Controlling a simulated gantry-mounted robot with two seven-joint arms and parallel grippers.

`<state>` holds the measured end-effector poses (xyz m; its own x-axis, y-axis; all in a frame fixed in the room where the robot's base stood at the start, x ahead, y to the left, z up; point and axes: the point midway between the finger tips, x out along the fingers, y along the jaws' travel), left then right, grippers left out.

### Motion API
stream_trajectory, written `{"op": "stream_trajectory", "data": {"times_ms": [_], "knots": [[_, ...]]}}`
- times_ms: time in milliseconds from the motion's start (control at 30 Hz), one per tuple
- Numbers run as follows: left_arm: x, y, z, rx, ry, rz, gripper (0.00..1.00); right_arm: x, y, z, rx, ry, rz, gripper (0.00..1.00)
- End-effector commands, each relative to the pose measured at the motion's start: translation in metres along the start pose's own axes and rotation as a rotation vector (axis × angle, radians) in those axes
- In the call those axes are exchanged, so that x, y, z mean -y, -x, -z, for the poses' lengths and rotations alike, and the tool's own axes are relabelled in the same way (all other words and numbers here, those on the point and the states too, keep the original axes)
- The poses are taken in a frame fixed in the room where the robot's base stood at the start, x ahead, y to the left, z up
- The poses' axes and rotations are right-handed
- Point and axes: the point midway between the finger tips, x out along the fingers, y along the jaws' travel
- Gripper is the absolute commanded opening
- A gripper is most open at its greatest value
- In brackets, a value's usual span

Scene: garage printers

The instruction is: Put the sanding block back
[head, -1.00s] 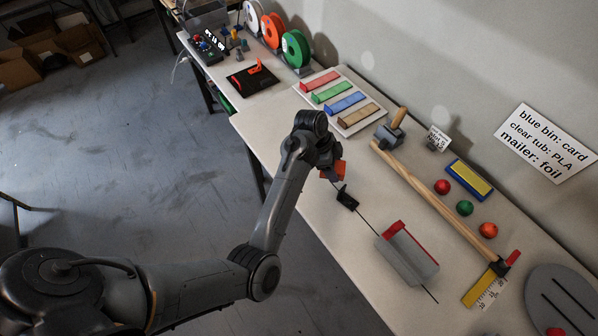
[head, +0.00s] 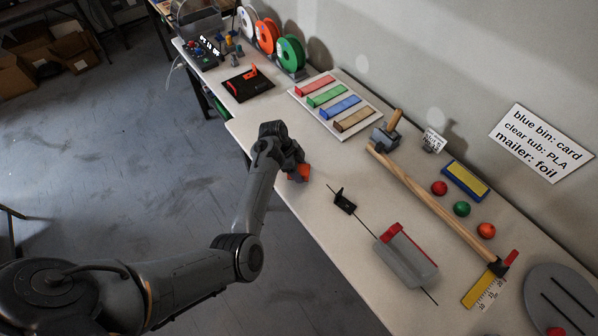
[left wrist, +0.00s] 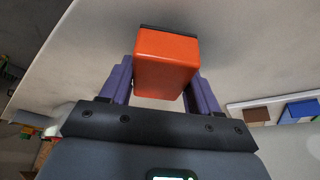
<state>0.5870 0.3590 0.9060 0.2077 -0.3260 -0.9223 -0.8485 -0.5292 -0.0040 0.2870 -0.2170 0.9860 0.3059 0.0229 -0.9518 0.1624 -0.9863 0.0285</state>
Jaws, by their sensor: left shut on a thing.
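My left gripper (head: 293,167) is shut on an orange block with a dark face, which looks like the sanding block (head: 301,173). It is held near the table's front edge, left of the small black bracket. In the left wrist view the sanding block (left wrist: 166,62) sits between the two purple fingers (left wrist: 160,82), with its dark side at the far end. The gap between block and tabletop is hard to judge. My right gripper is not in view.
A black bracket (head: 344,202) and a grey tool with a red edge (head: 407,257) lie on a thin dark line. A mallet (head: 435,205) lies behind them. A white board (head: 335,106) holds coloured bars. Bare tabletop (head: 275,147) lies left of the bracket.

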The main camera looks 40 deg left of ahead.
Motion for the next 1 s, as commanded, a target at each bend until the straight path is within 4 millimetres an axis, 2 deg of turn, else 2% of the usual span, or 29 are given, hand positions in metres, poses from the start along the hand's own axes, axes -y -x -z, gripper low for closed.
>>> {"op": "stream_trajectory", "data": {"times_ms": [167,600,633,767,1000], "knots": [[0.0,-0.015,-0.006,-0.001,0.0,0.0,0.33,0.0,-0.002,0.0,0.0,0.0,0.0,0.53],[0.0,-0.02,-0.008,0.0,0.0,0.0,0.33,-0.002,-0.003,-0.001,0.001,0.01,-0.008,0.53],[0.0,-0.019,-0.008,0.0,0.0,0.0,0.66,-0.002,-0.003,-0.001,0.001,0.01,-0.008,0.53],[0.0,-0.019,-0.008,0.0,0.0,0.0,0.86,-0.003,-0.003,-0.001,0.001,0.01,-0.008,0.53],[0.0,-0.019,-0.008,0.0,0.0,0.0,0.87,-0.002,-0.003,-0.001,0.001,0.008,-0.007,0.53]]}}
